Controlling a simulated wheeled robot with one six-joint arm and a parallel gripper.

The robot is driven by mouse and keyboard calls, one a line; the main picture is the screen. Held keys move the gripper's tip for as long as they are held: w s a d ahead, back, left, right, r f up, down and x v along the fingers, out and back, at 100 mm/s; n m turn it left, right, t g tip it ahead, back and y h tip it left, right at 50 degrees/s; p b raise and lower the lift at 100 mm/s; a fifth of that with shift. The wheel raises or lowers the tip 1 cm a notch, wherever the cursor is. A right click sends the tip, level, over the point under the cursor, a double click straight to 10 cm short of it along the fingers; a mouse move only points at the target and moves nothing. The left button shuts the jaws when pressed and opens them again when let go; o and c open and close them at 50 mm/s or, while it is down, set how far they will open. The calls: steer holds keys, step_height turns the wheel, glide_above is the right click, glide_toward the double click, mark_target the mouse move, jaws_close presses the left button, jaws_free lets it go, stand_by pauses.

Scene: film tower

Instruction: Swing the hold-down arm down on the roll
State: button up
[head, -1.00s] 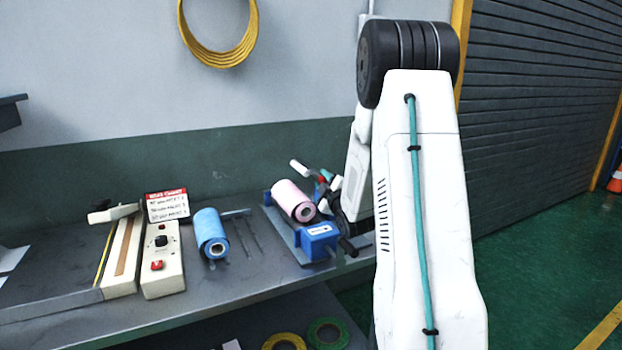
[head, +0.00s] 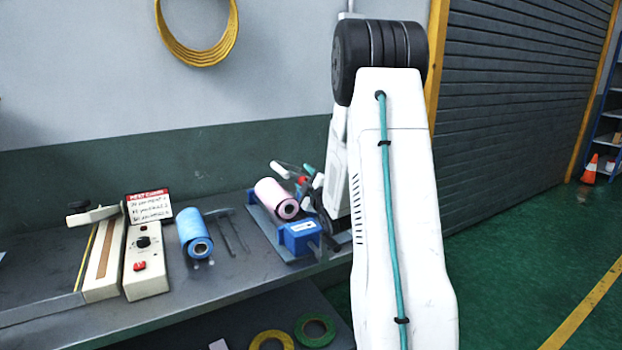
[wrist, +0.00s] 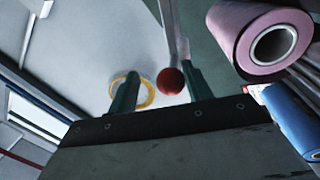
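The pink roll (head: 276,199) lies on a blue stand (head: 298,238) on the bench. The hold-down arm stands raised above the roll, with a white end piece (head: 279,169) and a red ball knob (head: 303,180). In the wrist view the red knob (wrist: 170,81) sits on a thin metal rod (wrist: 175,35) between my gripper's (wrist: 160,86) two teal fingers. The fingers are apart; the knob is nearer the right finger, with a clear gap to the left one. Contact cannot be told. The pink roll (wrist: 262,38) shows at upper right. My arm partly hides the stand's right side.
A blue roll (head: 195,235), a control box (head: 146,265), a sealer (head: 103,262) and a red-topped sign (head: 149,206) stand left of the stand on the bench (head: 231,282). Tape rolls lie on the lower shelf. Green floor is open at right.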

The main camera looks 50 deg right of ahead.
steer(key=v, duration=0.8)
steer(key=shift+w, duration=0.1)
stand_by(0.3)
